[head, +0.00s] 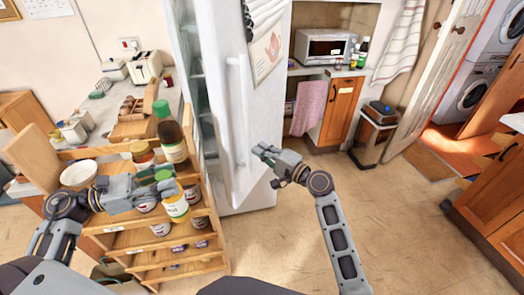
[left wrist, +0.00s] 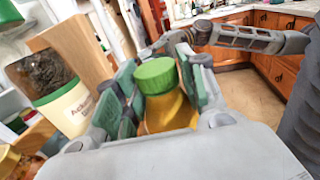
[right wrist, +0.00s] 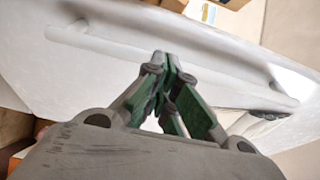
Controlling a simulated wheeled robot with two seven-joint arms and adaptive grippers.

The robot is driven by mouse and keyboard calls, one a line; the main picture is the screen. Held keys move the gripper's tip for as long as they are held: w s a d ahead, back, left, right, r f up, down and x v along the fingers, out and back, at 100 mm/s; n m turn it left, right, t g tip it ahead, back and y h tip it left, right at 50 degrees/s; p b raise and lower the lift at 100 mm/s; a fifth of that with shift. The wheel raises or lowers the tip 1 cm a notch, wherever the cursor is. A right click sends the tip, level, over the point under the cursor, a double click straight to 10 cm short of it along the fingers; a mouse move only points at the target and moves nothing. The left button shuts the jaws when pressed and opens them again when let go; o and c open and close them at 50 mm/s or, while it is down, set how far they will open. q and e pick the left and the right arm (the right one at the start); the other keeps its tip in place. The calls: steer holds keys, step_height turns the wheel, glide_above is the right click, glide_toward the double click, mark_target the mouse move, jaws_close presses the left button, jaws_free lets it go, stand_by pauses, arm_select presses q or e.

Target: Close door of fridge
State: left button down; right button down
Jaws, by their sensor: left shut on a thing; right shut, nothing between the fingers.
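The white fridge door (head: 262,130) stands open in the head view, with its long vertical handle (head: 236,110) on the face toward me. Left of it, the fridge's glassy shelves (head: 192,60) show through the gap. My right gripper (head: 262,152) is shut and empty, in front of the lower part of the door. In the right wrist view the pale door (right wrist: 225,65) and its handle (right wrist: 100,42) lie beyond the shut fingers (right wrist: 165,70); contact cannot be told. My left gripper (head: 160,185) is shut on a green-lidded amber jar (left wrist: 170,112) over the wooden rack.
The stepped wooden rack (head: 150,243) with jars, a dark bottle (head: 172,140) and a white bowl (head: 78,174) stands left of the door. A bin (head: 374,135) and wooden cabinets (head: 495,200) are at the right. The floor (head: 390,225) between is clear.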

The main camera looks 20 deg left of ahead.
steer(key=s, duration=1)
steer(key=shift+d, duration=0.15)
stand_by(0.6)
